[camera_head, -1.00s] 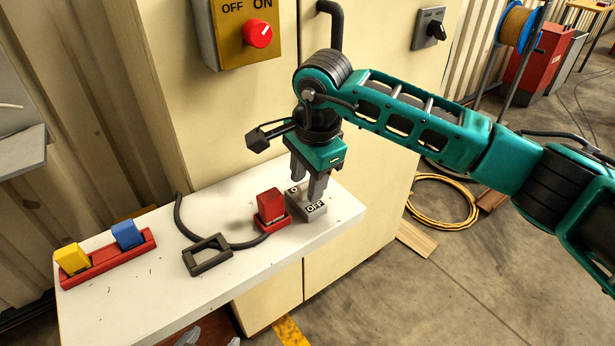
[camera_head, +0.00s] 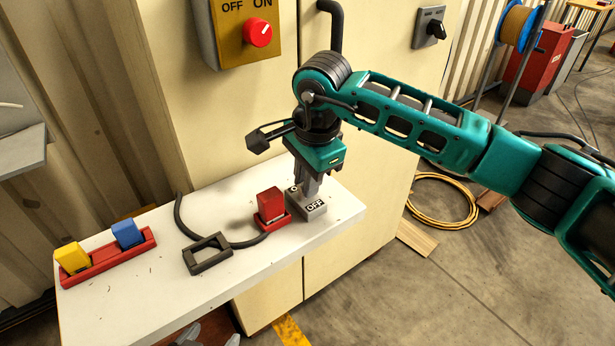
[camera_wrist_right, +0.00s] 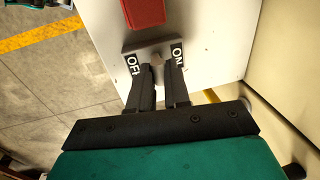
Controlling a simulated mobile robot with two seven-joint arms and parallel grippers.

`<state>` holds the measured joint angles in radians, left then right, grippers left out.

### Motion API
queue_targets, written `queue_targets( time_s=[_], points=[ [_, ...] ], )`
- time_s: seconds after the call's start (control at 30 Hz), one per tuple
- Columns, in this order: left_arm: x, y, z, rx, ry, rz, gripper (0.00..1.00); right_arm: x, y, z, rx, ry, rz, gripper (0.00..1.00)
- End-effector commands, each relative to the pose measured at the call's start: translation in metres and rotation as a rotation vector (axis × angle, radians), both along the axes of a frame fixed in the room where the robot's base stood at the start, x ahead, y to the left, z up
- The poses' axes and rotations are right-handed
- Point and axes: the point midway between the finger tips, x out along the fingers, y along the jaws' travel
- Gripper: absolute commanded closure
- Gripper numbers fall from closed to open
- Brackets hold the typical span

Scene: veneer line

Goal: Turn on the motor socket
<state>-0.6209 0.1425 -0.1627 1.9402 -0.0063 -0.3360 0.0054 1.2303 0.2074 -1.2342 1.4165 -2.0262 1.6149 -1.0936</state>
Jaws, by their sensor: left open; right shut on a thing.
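The motor socket's switch is a grey block (camera_head: 314,209) on the white shelf, marked OFF on its near side; it also shows in the right wrist view (camera_wrist_right: 150,52), with OFF left and ON right. My right gripper (camera_head: 306,194) points down over it. Its fingers, also in the right wrist view (camera_wrist_right: 162,75), are shut on the small grey knob (camera_wrist_right: 158,60) between the two labels. The fingers hide most of the knob. What seem to be my left gripper's grey fingertips (camera_head: 210,338) show apart at the bottom edge, below the shelf.
A red block in a red holder (camera_head: 271,208) stands close left of the switch. Left of it on the white shelf (camera_head: 150,290) are a dark frame (camera_head: 208,256) with a cable and a red tray (camera_head: 108,262) with yellow and blue blocks. A red rotary knob (camera_head: 258,33) is above.

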Motion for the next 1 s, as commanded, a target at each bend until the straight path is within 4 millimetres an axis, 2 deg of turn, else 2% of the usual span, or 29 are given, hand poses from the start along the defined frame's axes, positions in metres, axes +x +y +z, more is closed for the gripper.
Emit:
queue_targets(
  time_s=[0.6, 1.0],
  points=[
    [-0.002, 0.0, -0.011, -0.001, 0.004, 0.0, 0.26, 0.011, 0.008, -0.003, -0.167, 0.223, -0.002, 1.0],
    [-0.003, 0.0, -0.014, 0.0, 0.007, 0.0, 0.26, 0.013, 0.009, -0.002, -0.199, 0.272, -0.001, 1.0]
  ],
)
